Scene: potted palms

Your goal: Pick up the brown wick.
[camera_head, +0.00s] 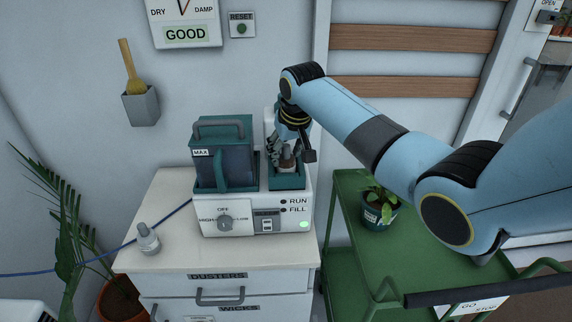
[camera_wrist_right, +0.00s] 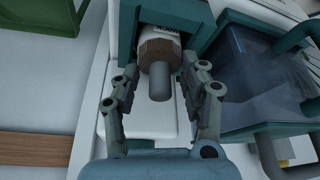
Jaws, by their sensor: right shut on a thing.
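The brown wick (camera_wrist_right: 158,48) has a brown collar, a white labelled end and a grey peg pointing at the wrist camera. It sits at the teal slot of the humidifier, and in the head view its brown part (camera_head: 287,163) shows low between the fingers. My right gripper (camera_wrist_right: 164,75) is shut on it, with a jointed finger on either side of the peg; in the head view the gripper (camera_head: 285,155) points down into the slot. My left gripper is in neither view.
The humidifier (camera_head: 244,218) with its teal tank (camera_head: 224,165) stands on a white drawer cabinet (camera_head: 170,215). A small grey-white bottle (camera_head: 147,239) stands at left. A green cart (camera_head: 420,235) with a potted plant (camera_head: 377,212) is at right, under my right arm.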

